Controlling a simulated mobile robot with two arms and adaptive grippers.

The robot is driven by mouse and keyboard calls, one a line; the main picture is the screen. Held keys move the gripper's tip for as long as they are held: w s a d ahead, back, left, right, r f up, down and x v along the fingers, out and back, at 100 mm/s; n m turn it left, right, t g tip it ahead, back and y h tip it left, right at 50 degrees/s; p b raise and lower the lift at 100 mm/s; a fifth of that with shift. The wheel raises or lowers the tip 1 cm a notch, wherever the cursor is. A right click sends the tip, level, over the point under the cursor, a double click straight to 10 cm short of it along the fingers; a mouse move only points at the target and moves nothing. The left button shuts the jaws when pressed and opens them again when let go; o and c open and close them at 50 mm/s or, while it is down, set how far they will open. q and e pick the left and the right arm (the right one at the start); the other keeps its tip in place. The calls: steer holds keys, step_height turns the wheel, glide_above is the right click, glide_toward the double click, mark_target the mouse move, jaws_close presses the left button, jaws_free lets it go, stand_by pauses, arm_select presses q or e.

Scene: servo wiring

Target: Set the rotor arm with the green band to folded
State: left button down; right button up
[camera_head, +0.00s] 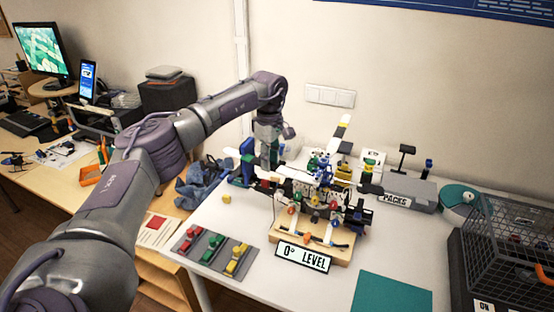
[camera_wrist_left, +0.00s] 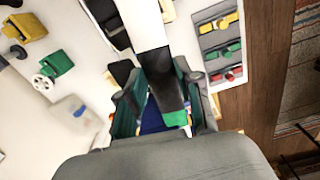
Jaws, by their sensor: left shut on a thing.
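The drone-like model (camera_head: 318,195) stands on a wooden base behind the "0° LEVEL" sign (camera_head: 303,257). My left gripper (camera_head: 268,158) reaches down at the model's left end. In the left wrist view, the white and dark rotor arm with the green band (camera_wrist_left: 176,118) runs between the two fingers of my left gripper (camera_wrist_left: 160,105). The gripper is shut on this arm; its fingers hide part of the grip. In the head view the arm is mostly hidden by my gripper. Another rotor arm, white with a yellow band (camera_head: 343,128), points up on the right side. My right gripper is out of view.
A grey tray (camera_head: 212,252) with red, green and yellow pieces lies front left. A teal mat (camera_head: 392,292) lies front right. A "PACKS" box (camera_head: 398,192) and a wire basket (camera_head: 512,235) stand to the right. Blue cloth (camera_head: 198,185) lies to the left.

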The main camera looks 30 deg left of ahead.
mark_target(272, 164)
arm_select(q)
steer(key=shift+d, duration=0.1)
steer(key=c, duration=0.8)
jaws_free()
steer(key=shift+o, duration=0.2)
step_height(272, 164, up, 12)
steer(key=shift+d+f, duration=0.1)
